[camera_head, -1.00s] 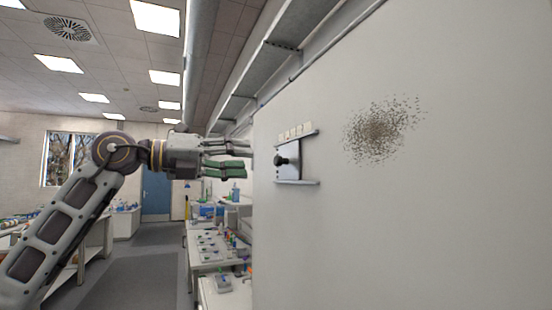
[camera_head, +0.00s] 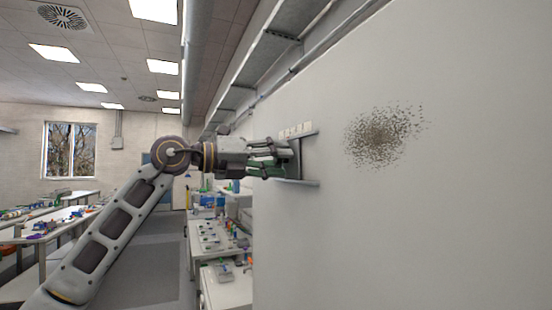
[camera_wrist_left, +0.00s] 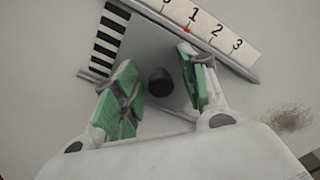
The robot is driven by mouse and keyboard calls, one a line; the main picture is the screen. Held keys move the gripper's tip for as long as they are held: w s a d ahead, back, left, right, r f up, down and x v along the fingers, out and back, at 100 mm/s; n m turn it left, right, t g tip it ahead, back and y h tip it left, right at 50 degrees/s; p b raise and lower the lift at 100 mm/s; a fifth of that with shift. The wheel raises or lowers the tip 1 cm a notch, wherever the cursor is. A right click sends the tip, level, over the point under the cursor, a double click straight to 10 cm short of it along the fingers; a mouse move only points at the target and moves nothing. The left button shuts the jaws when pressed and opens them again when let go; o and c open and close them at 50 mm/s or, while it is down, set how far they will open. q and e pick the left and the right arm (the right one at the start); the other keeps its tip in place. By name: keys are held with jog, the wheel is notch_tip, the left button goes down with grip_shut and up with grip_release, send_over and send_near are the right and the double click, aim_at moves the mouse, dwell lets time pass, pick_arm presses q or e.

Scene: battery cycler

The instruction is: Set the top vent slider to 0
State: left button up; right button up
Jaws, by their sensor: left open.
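The vent slider is a grey plate (camera_wrist_left: 150,45) with a dark round knob (camera_wrist_left: 160,82), set on the pale wall. A small red mark (camera_wrist_left: 187,31) on the plate's edge lies close to the 1. My left gripper (camera_head: 283,158) is open, its green-padded fingers on either side of the knob; contact cannot be told. In the head view its fingers hide the knob. My right gripper is out of view.
Metal rails (camera_head: 298,183) bound the slider. A black-and-white striped strip (camera_wrist_left: 108,35) sits beside the plate. A speckled vent patch (camera_head: 383,133) is on the wall to the right. A shelf (camera_head: 262,70) runs above. Benches (camera_head: 215,238) stand at the lower left.

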pick_arm(q)
jog(key=c, duration=0.9)
grip_shut()
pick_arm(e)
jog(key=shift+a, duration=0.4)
pick_arm(q)
jog(key=shift+w, duration=0.1)
jog(key=w, duration=0.1)
jog(key=w+a+p, duration=0.1)
jog(key=shift+w+a+p, duration=0.15)
jog(key=shift+w+p, duration=0.15)
jog(key=shift+w, duration=0.05)
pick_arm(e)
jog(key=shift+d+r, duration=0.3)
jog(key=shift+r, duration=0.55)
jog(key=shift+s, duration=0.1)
